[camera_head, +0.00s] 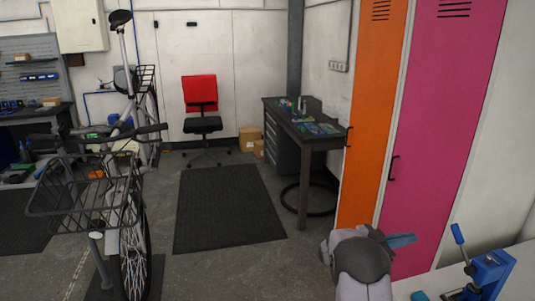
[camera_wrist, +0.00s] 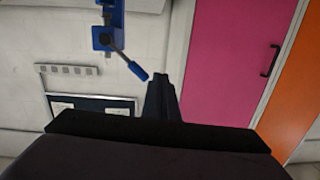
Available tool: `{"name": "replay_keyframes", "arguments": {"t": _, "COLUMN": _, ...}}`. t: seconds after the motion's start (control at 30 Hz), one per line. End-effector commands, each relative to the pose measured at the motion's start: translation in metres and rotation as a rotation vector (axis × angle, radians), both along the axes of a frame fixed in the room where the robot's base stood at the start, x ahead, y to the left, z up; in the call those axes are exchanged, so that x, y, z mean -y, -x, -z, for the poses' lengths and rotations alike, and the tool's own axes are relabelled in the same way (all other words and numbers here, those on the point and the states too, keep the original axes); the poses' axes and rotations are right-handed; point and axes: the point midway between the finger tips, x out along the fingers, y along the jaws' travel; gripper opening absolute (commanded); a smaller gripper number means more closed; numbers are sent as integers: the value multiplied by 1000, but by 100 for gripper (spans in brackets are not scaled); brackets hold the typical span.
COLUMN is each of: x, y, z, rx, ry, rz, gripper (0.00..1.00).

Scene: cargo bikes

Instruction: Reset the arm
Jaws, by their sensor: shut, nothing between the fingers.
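My arm rises at the bottom right of the head view, in front of the lockers. Its gripper (camera_head: 402,241) points to the right there and looks small. In the wrist view my gripper (camera_wrist: 161,88) is a dark narrow shape at the centre, with its fingers together and nothing held. It is clear of everything around it, as far as I can tell.
An orange locker (camera_head: 372,110) and a pink locker (camera_head: 440,130) stand behind my arm. A bicycle (camera_head: 130,200), red chair (camera_head: 201,93) and dark desk (camera_head: 310,130) stand farther left.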

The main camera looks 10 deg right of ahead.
Motion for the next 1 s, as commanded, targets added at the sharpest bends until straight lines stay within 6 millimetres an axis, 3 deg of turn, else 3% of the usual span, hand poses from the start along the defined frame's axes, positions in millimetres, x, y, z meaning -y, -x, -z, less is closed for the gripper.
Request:
{"name": "replay_keyframes", "arguments": {"t": 0.17, "x": -13, "y": -52, "z": 37, "rx": 118, "ry": -167, "rz": -193, "gripper": 0}}
{"name": "replay_keyframes", "arguments": {"t": 0.27, "x": -37, "y": -86, "z": 70, "rx": 138, "ry": -301, "rz": -353, "gripper": 0}}
{"name": "replay_keyframes", "arguments": {"t": 0.37, "x": -76, "y": -105, "z": 117, "rx": 100, "ry": -472, "rz": -508, "gripper": 0}}
{"name": "replay_keyframes", "arguments": {"t": 0.47, "x": -123, "y": -104, "z": 168, "rx": 19, "ry": -659, "rz": -630, "gripper": 0}}
{"name": "replay_keyframes", "arguments": {"t": 0.6, "x": -192, "y": -71, "z": 224, "rx": -132, "ry": -920, "rz": -749, "gripper": 0}}
{"name": "replay_keyframes", "arguments": {"t": 0.73, "x": -255, "y": -15, "z": 252, "rx": -309, "ry": -1153, "rz": -821, "gripper": 0}}
{"name": "replay_keyframes", "arguments": {"t": 0.87, "x": -309, "y": 57, "z": 256, "rx": -519, "ry": -1343, "rz": -861, "gripper": 0}}
{"name": "replay_keyframes", "arguments": {"t": 1.0, "x": -349, "y": 142, "z": 239, "rx": -779, "ry": -1487, "rz": -883, "gripper": 0}}
